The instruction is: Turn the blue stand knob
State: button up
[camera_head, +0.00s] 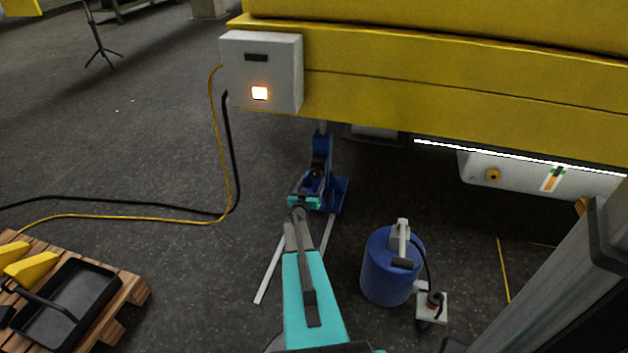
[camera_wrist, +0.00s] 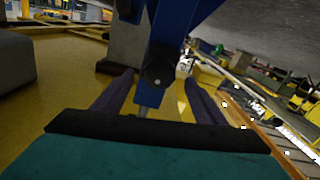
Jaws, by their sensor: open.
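The blue stand (camera_head: 322,150) stands on the floor under the yellow boom, with my gripper (camera_head: 312,186) at its near side. In the wrist view, the stand's blue post (camera_wrist: 168,45) rises between the two dark fingers of my gripper (camera_wrist: 158,78). The fingers are spread, one on each side of the blue part, with nothing clamped. A dark rounded part with a small pale spot (camera_wrist: 157,81) sits on the blue post between the fingers; it may be the knob. In the head view the knob is hidden or too small to tell, and I cannot tell whether a finger touches it.
The yellow boom (camera_head: 450,70) hangs low above the stand, carrying a grey box with a lit button (camera_head: 262,72). A blue drum with a pump handle (camera_head: 388,270) stands at right. A pallet with a black tray (camera_head: 68,300) is at lower left. Cables cross the left floor.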

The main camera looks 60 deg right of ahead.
aim_at(315, 176)
jog(key=shift+b+x, duration=0.4)
jog(key=shift+x, duration=1.45)
jog(key=shift+c, duration=0.4)
jog(key=c, duration=1)
jog(key=shift+o, duration=0.2)
jog(key=shift+m, duration=0.3)
